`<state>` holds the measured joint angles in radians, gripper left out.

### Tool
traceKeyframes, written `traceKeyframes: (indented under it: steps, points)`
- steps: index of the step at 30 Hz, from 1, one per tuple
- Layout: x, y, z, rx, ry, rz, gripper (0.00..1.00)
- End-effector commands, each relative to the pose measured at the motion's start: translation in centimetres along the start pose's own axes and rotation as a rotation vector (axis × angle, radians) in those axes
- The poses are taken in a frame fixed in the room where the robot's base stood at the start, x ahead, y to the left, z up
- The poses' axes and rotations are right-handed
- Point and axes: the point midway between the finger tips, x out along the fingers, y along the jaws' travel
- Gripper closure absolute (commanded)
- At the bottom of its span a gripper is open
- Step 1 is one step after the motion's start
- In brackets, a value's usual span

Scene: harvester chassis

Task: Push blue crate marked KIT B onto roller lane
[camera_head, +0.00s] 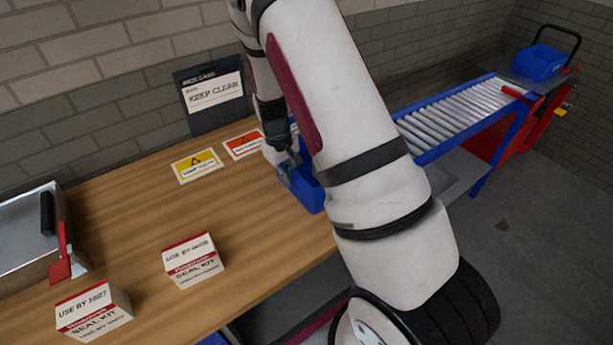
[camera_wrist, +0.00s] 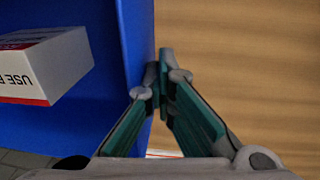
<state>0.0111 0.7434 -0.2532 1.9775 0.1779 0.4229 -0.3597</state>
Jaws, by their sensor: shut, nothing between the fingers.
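A blue crate (camera_head: 309,190) stands at the right end of the wooden bench, mostly hidden behind my arm. In the wrist view the crate (camera_wrist: 133,35) fills the left side, with a white and red box (camera_wrist: 50,65) inside. No KIT B mark shows. My gripper (camera_head: 286,168) is low at the crate's left side in the head view. In the wrist view my gripper (camera_wrist: 163,68) is shut and empty, just outside the crate wall; I cannot tell whether it touches. The roller lane (camera_head: 455,112), with blue side rails, extends beyond the crate to the right.
Two seal kit boxes (camera_head: 193,262) (camera_head: 94,312) sit on the wooden bench (camera_head: 130,210). A metal case (camera_head: 28,235) is at left. Another blue crate (camera_head: 540,63) is at the lane's far end.

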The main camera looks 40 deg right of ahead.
Motion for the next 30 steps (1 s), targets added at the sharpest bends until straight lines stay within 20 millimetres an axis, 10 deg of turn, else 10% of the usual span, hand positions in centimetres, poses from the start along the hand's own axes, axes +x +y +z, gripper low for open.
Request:
traceKeyframes:
  steps: [30]
  points:
    - [1.4, 9.2, 0.0, 0.004, 0.0, 0.001, 1.0]
